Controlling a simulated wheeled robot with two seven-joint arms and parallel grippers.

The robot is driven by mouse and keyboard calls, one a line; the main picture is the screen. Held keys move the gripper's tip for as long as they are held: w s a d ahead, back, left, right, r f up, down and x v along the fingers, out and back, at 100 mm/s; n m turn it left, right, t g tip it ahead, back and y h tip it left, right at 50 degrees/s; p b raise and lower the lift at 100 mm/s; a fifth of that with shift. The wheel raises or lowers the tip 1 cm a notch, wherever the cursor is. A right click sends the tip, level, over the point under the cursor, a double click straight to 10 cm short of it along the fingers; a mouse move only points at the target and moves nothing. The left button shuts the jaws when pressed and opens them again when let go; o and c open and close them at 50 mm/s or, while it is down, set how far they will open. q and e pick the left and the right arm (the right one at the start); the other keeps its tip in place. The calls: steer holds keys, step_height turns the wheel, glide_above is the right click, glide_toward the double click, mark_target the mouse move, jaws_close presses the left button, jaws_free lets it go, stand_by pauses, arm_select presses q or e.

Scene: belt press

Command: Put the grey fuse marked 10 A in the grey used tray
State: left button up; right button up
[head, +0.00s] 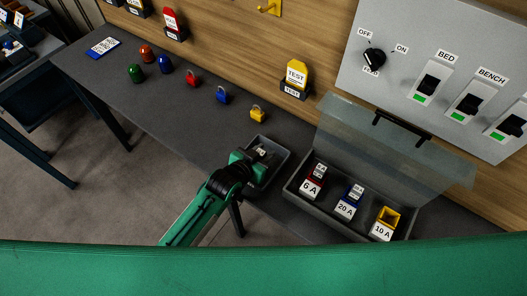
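The small grey tray (284,163) stands on the dark bench. My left gripper (260,155) reaches over it from the lower left, fingers down at the tray. A small grey piece with a pale mark (263,151) shows at the fingertips; it looks like the grey fuse, but its marking is too small to read. I cannot tell whether the fingers hold it or it lies in the tray. The fuse box (295,194) is right of the tray, with holders labelled 6 A, 20 A and 10 A. My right gripper is not in view.
The box's clear lid (405,145) stands open behind it. Red, blue and yellow padlocks (223,96) and coloured knobs (165,64) lie along the bench to the left. A grey switch panel (440,60) is at the back right.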

arm_select(q)
steer(key=shift+o, duration=1.3)
steer(key=shift+r, duration=0.2)
steer(key=shift+s+a, duration=0.2)
steer(key=shift+s, duration=0.05)
steer(key=b+v, duration=0.2)
steer(key=v, duration=0.8)
steer(key=shift+s+a+r, duration=0.35)
steer(key=shift+s+r, duration=0.05)
steer(key=shift+s, duration=0.1)
